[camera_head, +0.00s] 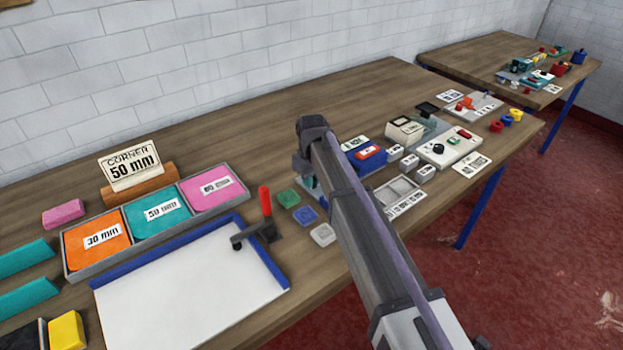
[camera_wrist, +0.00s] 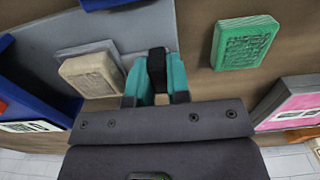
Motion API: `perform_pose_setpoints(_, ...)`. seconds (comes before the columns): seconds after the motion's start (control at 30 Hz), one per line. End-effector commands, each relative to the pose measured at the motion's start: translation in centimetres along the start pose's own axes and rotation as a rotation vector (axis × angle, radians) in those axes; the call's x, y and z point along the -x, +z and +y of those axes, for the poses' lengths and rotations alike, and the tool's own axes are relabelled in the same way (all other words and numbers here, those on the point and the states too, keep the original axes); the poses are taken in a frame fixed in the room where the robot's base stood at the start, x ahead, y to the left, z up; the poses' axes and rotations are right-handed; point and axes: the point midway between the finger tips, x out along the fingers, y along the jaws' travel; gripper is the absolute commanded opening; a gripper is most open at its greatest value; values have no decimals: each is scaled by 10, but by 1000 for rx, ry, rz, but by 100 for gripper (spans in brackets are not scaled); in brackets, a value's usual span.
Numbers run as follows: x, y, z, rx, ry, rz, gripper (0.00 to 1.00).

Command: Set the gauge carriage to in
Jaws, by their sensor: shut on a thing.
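My gripper (camera_wrist: 157,82) has teal fingers shut on a small black block-like piece (camera_wrist: 157,66), which looks like the gauge carriage's grip. It stands at the edge of a grey plate (camera_wrist: 98,47) that carries a beige block (camera_wrist: 92,76). The beige block is to the left of my fingers, apart from them. In the head view my gripper (camera_head: 309,184) is mostly hidden behind my own arm, with only a teal bit showing, and the held piece is hidden. I see no readable in or out mark, so the carriage's setting cannot be told.
A green block (camera_wrist: 243,43) lies right of my fingers, and a pink compartment (camera_wrist: 293,103) is beyond it. A blue container (camera_wrist: 40,87) stands left. In the head view, a red-handled tool (camera_head: 265,202) is near the white board (camera_head: 190,285); small boxes (camera_head: 425,172) crowd the right.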

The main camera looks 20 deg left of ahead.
Motion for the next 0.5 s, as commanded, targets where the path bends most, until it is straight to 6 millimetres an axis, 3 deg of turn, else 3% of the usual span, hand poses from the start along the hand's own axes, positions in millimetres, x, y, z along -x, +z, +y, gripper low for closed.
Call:
perform_pose_setpoints(0.17,0,-1,9,-1,0,0,0)
perform_pose_setpoints(0.5,0,-1,83,-2,0,0,0)
